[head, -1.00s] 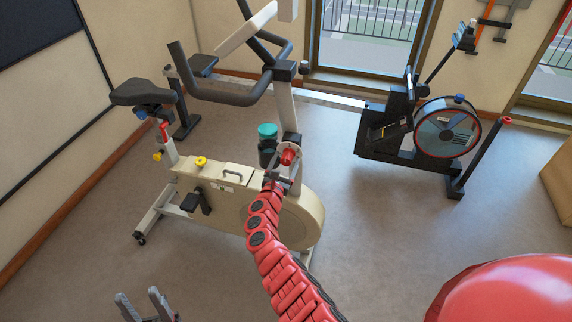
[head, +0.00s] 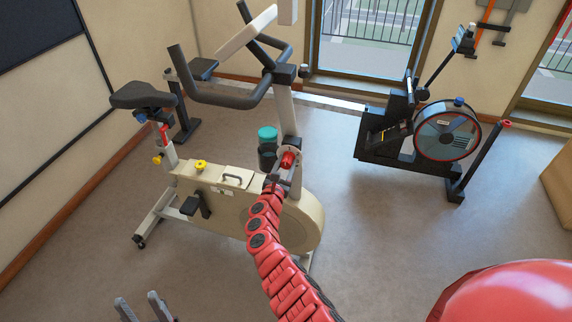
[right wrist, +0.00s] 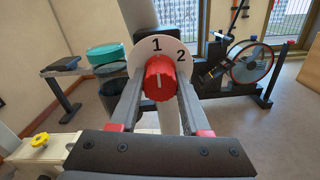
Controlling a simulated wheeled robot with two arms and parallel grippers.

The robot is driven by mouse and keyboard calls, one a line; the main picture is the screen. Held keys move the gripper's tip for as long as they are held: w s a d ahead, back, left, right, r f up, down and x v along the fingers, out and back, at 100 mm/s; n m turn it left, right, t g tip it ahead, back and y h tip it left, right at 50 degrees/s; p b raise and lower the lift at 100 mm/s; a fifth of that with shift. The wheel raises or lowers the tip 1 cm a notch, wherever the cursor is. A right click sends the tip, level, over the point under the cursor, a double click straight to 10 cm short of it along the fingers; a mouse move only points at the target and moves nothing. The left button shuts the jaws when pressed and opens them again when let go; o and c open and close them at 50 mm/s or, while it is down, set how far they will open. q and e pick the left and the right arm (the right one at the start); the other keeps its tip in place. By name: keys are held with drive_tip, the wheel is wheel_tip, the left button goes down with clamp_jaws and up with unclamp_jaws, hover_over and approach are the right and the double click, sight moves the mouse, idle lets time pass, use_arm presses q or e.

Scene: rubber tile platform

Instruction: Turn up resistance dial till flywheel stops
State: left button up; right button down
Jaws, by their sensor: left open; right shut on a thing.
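The red resistance dial (right wrist: 160,78) sits on a white round plate (right wrist: 138,62) marked 1 and 2. Its pale pointer line stands nearly upright, toward the 1. My right gripper (right wrist: 158,92) is shut on the dial, one finger on each side. In the head view the dial (head: 288,160) shows on the post of the beige exercise bike (head: 232,205), with my right gripper (head: 277,178) at it. The bike's flywheel is hidden in its housing. My left gripper (head: 145,306) is open and empty at the lower left edge.
The bike's handlebar (head: 215,92) hangs above. A rowing machine (head: 420,140) with a round fan wheel stands at the right. The floor between it and the bike is clear.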

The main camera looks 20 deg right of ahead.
drive_tip(key=m+b, duration=0.2)
drive_tip(key=m, duration=0.1)
drive_tip(key=shift+d+f+b, duration=0.1)
drive_tip(key=shift+f+b, duration=0.1)
drive_tip(key=shift+b, duration=0.1)
drive_tip(key=shift+m+b, duration=0.8)
drive_tip(key=shift+m, duration=0.1)
drive_tip(key=m+b, duration=0.8)
drive_tip(key=b, duration=0.1)
drive_tip(key=shift+f, duration=0.1)
drive_tip(key=m+b, duration=0.8)
drive_tip(key=b, duration=0.3)
drive_tip(key=shift+m+b, duration=0.4)
drive_tip(key=shift+r+m+b, duration=0.3)
drive_tip(key=shift+m+b, duration=0.8)
drive_tip(key=shift+b, duration=0.2)
